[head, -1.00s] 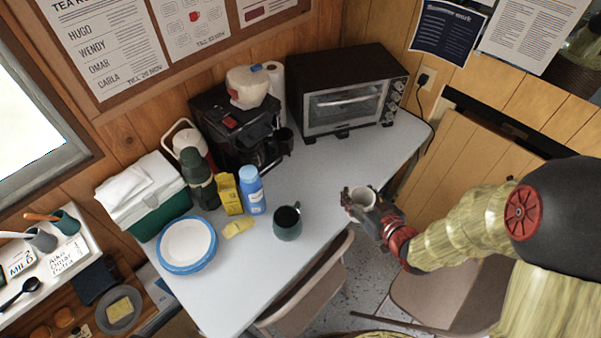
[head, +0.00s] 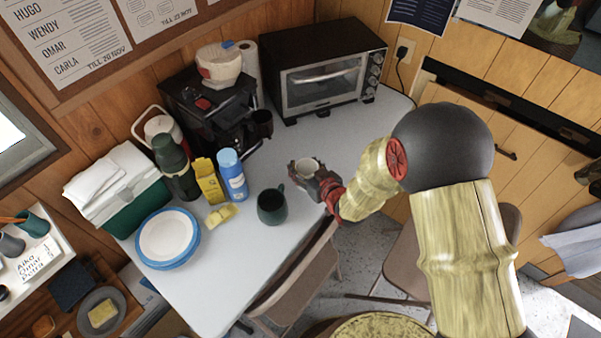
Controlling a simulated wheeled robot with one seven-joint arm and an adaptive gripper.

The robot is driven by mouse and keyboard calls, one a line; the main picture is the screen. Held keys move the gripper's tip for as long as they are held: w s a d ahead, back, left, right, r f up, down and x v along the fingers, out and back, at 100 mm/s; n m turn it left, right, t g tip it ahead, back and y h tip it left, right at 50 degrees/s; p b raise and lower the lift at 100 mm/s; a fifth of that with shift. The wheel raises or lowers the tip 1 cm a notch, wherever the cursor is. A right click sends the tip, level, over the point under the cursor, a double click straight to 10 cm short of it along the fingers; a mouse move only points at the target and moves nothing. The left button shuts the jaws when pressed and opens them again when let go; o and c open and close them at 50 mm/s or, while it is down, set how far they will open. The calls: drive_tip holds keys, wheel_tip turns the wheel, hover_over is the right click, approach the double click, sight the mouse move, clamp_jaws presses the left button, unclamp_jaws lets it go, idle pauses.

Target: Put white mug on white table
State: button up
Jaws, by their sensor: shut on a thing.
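The white mug (head: 306,168) is in my gripper (head: 310,174), which is shut on it. In the head view the mug appears upright, over the right part of the white table (head: 340,140), right of the dark green mug (head: 271,207). I cannot tell whether its base touches the tabletop. The gripper's fingers and wrist hide part of the mug's side and the table edge behind them.
A toaster oven (head: 322,80) and coffee maker (head: 209,108) stand at the back. A blue bottle (head: 232,176), yellow carton (head: 208,181) and blue-rimmed plates (head: 168,237) are to the left. Folding chairs (head: 292,284) stand at the front edge. Tabletop before the oven is clear.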

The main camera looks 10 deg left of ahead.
sight(301, 172)
drive_tip(key=shift+w+a+f+b, duration=0.15)
drive_tip(key=shift+f+b, duration=0.3)
drive_tip(key=shift+f, duration=0.5)
drive_tip(key=shift+a+f+b, duration=0.1)
drive_tip(key=shift+f+b, duration=0.3)
drive_tip(key=shift+f, duration=0.5)
drive_tip(key=shift+f, duration=0.2)
drive_tip(key=o, duration=1.5)
drive_tip(key=shift+o, duration=0.2)
drive_tip(key=shift+r, duration=0.15)
drive_tip(key=shift+s+d+r, duration=0.15)
drive_tip(key=shift+s+r, duration=0.05)
drive_tip(key=p+v, duration=0.3)
drive_tip(key=v, duration=0.8)
drive_tip(key=shift+s+d, duration=0.15)
drive_tip(key=shift+s, duration=0.05)
